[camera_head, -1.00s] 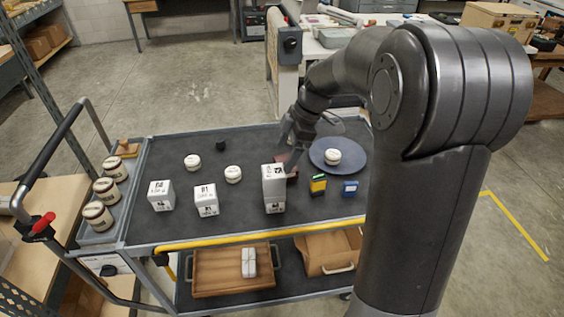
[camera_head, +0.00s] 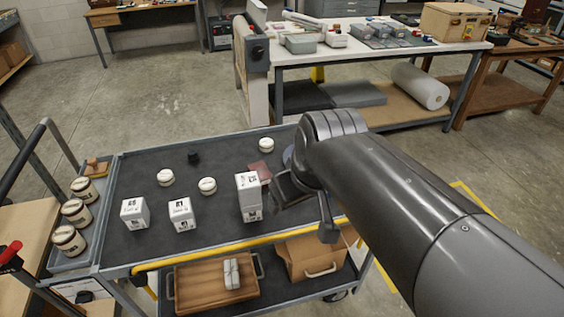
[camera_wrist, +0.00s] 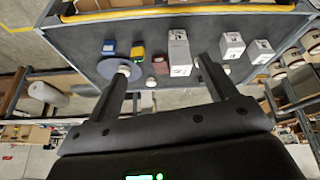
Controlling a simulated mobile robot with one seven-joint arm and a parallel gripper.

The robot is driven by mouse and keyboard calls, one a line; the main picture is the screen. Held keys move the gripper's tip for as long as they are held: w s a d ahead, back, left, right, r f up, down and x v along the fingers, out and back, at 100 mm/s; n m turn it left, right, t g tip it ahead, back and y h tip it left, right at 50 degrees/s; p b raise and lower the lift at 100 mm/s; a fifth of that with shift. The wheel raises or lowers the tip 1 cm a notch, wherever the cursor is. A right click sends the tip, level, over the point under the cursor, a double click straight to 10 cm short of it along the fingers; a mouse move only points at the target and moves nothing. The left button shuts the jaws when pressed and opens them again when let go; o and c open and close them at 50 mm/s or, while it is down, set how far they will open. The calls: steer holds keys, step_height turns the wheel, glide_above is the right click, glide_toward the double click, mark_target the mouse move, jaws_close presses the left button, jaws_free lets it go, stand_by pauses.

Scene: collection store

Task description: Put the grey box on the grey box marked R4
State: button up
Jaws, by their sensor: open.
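Two pale grey boxes stand stacked on the dark trolley top, the upper box (camera_head: 248,186) resting squarely on the lower box (camera_head: 252,213). The stack also shows in the wrist view (camera_wrist: 179,54). The small print is too blurred to tell which box is marked R4. Two more grey boxes, one at the left (camera_head: 135,214) and one in the middle (camera_head: 181,214), stand singly. My gripper (camera_head: 300,203) is right of the stack, apart from it, partly hidden by my arm. In the wrist view its two fingers (camera_wrist: 163,70) are spread with nothing held between them.
White-lidded jars (camera_head: 207,186), a small black item (camera_head: 194,158) and a dark red block (camera_head: 260,171) stand near the stack. Blue (camera_wrist: 110,47) and yellow (camera_wrist: 138,50) boxes and a blue disc (camera_wrist: 97,68) are beyond. A yellow rail (camera_head: 200,254) edges the trolley.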

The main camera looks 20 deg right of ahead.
steer(key=s, duration=0.1)
steer(key=s+m, duration=0.1)
steer(key=m, duration=0.1)
steer(key=shift+s+d+f+t, duration=0.25)
steer(key=shift+s+d+t, duration=0.05)
steer(key=shift+s+t, duration=0.1)
steer(key=shift+o, duration=0.3)
